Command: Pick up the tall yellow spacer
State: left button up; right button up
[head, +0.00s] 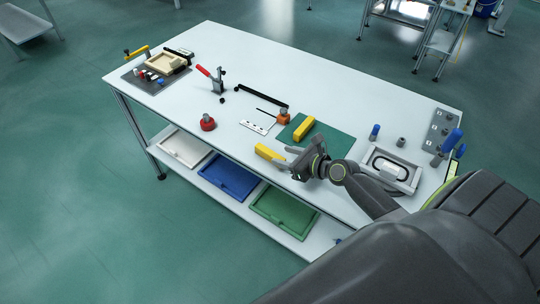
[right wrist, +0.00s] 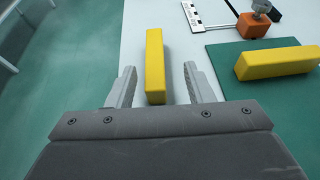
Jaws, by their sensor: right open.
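Two yellow blocks are in view, and I cannot tell which is the tall spacer. One yellow block (head: 268,152) lies near the table's front edge, and it also shows in the right wrist view (right wrist: 154,60). The other yellow block (head: 304,128) lies on the green mat (head: 335,142); it shows at the right of the wrist view (right wrist: 280,62). My right gripper (head: 285,157) is open and empty. In the wrist view its fingers (right wrist: 159,80) stand on either side of the near end of the front block, with gaps at both sides. My left gripper is not in view.
A red round part (head: 208,124), an orange block (head: 283,118) and a marked white strip (head: 254,127) lie nearby. A grey tray fixture (head: 391,172) is right of the mat. A red-handled clamp (head: 215,80) stands further back. The table front between red part and front block is clear.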

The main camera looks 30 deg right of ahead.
aim_at(275, 155)
jog(key=x, duration=0.5)
jog(key=shift+s+a, duration=0.15)
jog(key=shift+a, duration=0.15)
grip_shut()
